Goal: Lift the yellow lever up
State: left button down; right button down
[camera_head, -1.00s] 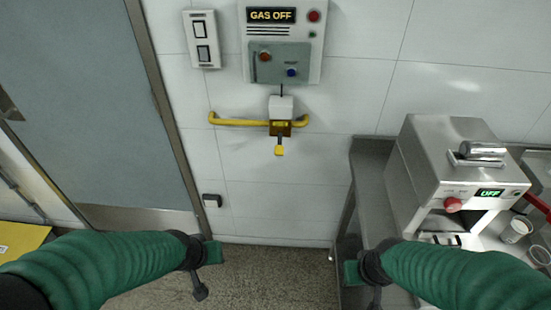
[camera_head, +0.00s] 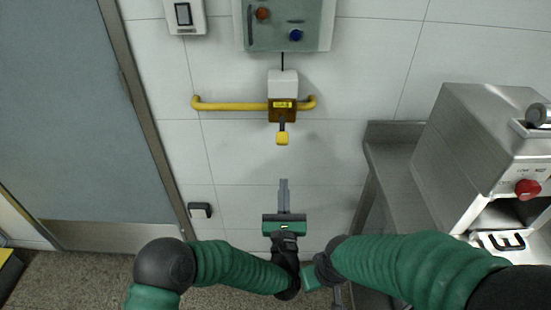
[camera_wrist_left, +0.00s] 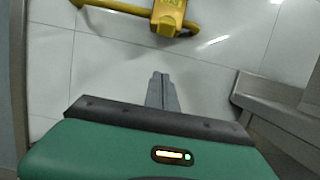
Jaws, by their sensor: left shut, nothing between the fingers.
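The yellow lever (camera_head: 282,138) hangs down on a short dark stem below a brown and white valve box (camera_head: 283,86) on the yellow pipe (camera_head: 235,106). In the left wrist view the yellow lever (camera_wrist_left: 166,24) shows at the top, beyond the fingertips. My left gripper (camera_head: 284,182) is shut and empty, pointing up at the wall, a little below the lever and apart from it. Its closed fingers also show in the left wrist view (camera_wrist_left: 160,76). My right gripper (camera_head: 322,278) is low, beside the left wrist; its fingers are not clear.
A grey control panel (camera_head: 285,25) with knobs is on the wall above. A steel machine (camera_head: 485,150) stands on a steel table (camera_head: 400,180) to the right. A blue-grey door (camera_head: 60,120) is at the left. The tiled wall around the lever is clear.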

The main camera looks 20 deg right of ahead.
aim_at(282, 132)
pick_arm(q)
jog(key=b+x, duration=0.1)
jog(key=x, duration=0.9)
jog(key=r, duration=0.1)
jog(key=s+r, duration=0.2)
jog(key=shift+s+a+r, duration=0.1)
jog(key=shift+a, duration=0.15)
jog(key=shift+r, duration=0.1)
jog(key=shift+s+r+g+p, duration=0.25)
jog(key=shift+g+p, duration=0.15)
jog(key=shift+p, duration=0.5)
